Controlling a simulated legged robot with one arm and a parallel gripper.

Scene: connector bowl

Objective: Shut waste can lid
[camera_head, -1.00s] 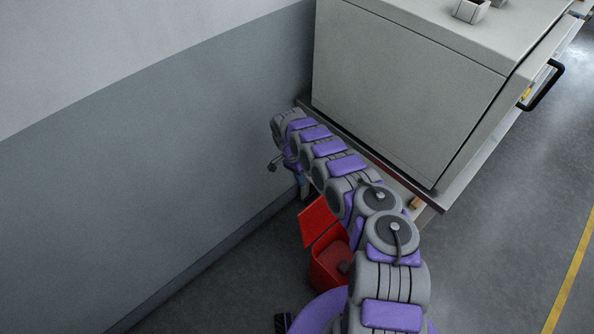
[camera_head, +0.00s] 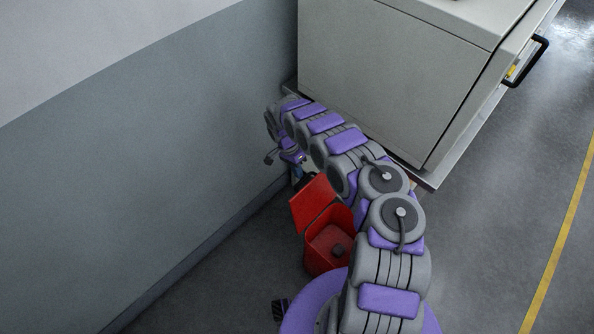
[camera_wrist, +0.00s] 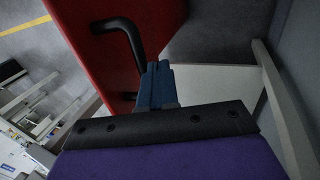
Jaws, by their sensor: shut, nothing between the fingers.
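The red waste can (camera_head: 312,257) stands on the floor in the head view, partly behind my arm. Its red lid (camera_head: 314,203) is open, tilted up at the far side of the can. In the head view the gripper is mostly hidden behind the lid and arm.
A grey wall (camera_head: 150,175) runs along the left. A large light-grey cabinet (camera_head: 385,80) with a black handle (camera_head: 527,62) stands beyond my arm, its base edge close to it. Open floor (camera_head: 490,220) lies to the right, with a yellow line (camera_head: 563,245).

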